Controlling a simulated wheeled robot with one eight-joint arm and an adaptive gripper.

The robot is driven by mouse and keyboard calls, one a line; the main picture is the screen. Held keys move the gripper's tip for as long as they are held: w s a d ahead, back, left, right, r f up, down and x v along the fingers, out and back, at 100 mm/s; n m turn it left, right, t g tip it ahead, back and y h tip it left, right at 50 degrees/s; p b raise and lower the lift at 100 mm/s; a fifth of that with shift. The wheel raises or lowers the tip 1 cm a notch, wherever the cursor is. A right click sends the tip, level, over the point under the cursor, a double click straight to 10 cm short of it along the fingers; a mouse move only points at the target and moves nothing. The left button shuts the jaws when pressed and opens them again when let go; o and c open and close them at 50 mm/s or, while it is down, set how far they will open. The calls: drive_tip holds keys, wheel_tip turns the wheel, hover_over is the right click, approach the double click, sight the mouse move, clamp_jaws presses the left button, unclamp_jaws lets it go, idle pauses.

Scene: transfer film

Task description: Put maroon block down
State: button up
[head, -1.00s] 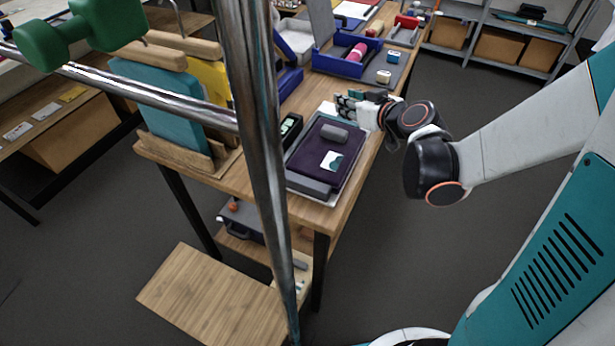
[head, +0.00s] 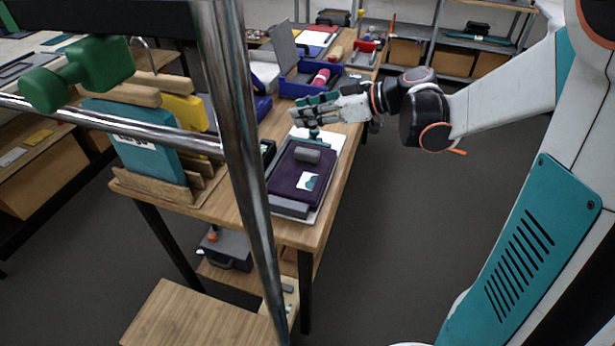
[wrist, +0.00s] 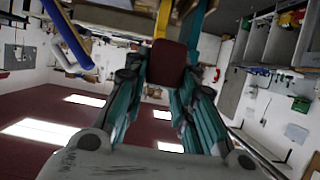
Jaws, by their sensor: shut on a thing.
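The maroon block (wrist: 167,62) shows in the wrist view as a dark red, squarish face between my teal fingers. My gripper (wrist: 168,88) is shut on it. In the head view my gripper (head: 303,109) reaches left over the wooden table (head: 336,183), above the far end of a dark purple case. I cannot make out the block there, as the fingers hide it. The gap between gripper and tabletop is hard to judge.
The dark purple case (head: 292,178) lies on a pale board with a grey cylinder (head: 307,155) and a white card. A blue open bin (head: 296,88) with a pink roll stands behind my gripper. A rack with a teal panel (head: 130,143) stands left.

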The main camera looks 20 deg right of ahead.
sight(308, 181)
wheel_tip(308, 181, down, 19)
drive_tip(key=b, duration=0.6)
drive_tip(key=shift+w, duration=0.1)
drive_tip(key=shift+r, duration=0.15)
drive_tip(key=o, duration=0.9)
drive_tip(key=shift+c, duration=0.2)
drive_tip(key=shift+d+r, duration=0.1)
drive_tip(key=p+v, duration=0.2)
drive_tip(key=v, duration=1)
drive_tip(key=shift+p, duration=0.4)
